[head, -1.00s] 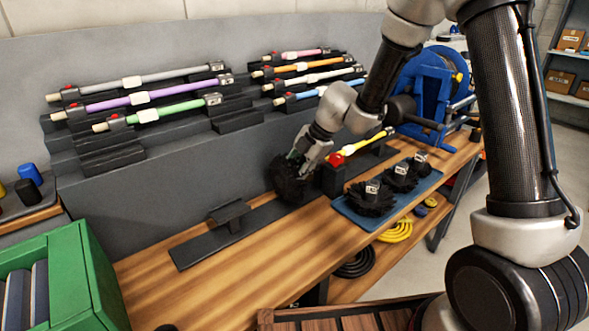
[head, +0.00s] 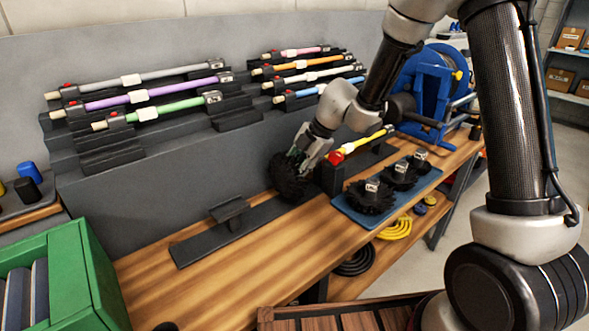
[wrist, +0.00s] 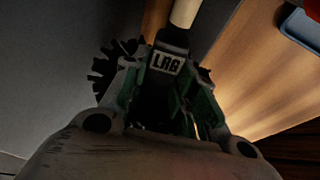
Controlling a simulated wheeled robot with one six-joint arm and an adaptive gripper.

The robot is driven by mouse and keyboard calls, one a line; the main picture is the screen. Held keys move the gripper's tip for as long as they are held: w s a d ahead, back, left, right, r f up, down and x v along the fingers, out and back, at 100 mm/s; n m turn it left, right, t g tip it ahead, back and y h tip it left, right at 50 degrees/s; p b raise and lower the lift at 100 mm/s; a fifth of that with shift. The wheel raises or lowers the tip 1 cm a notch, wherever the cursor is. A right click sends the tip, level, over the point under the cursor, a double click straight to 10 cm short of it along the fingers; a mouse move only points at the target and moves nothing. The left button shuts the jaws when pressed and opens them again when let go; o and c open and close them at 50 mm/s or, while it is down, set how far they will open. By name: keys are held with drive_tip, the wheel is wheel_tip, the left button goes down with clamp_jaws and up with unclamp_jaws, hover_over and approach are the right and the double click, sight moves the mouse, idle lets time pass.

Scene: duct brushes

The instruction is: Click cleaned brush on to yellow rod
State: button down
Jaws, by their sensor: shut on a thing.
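The yellow rod (head: 366,141) lies on a dark stand (head: 333,178) on the bench, with a red part (head: 336,158) near its left end. My gripper (head: 297,161) is shut on a black-bristled brush (head: 284,182) just left of that stand. In the wrist view, the fingers of my gripper (wrist: 165,95) close around the brush's dark collar, labelled LRG (wrist: 167,62), with bristles showing at its left. A pale rod end (wrist: 185,12) lines up with the collar's top there. I cannot tell whether it is seated in the collar.
Three more brushes stand on a blue mat (head: 345,207) to the right. A low dark rail with an empty cradle (head: 230,212) lies left of the brush. Other coloured rods rest on racks behind. A green box (head: 75,270) stands at front left.

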drive_tip(key=shift+w+d, duration=0.1)
drive_tip(key=shift+d, duration=0.05)
drive_tip(key=shift+w+d, duration=0.25)
drive_tip(key=shift+d, duration=0.2)
drive_tip(key=shift+w+d, duration=0.45)
drive_tip(key=shift+d, duration=0.15)
drive_tip(key=shift+w+d, duration=0.4)
drive_tip(key=shift+d, duration=0.2)
idle(0.4)
drive_tip(key=c, duration=1.1)
unclamp_jaws()
drive_tip(key=shift+o, duration=0.2)
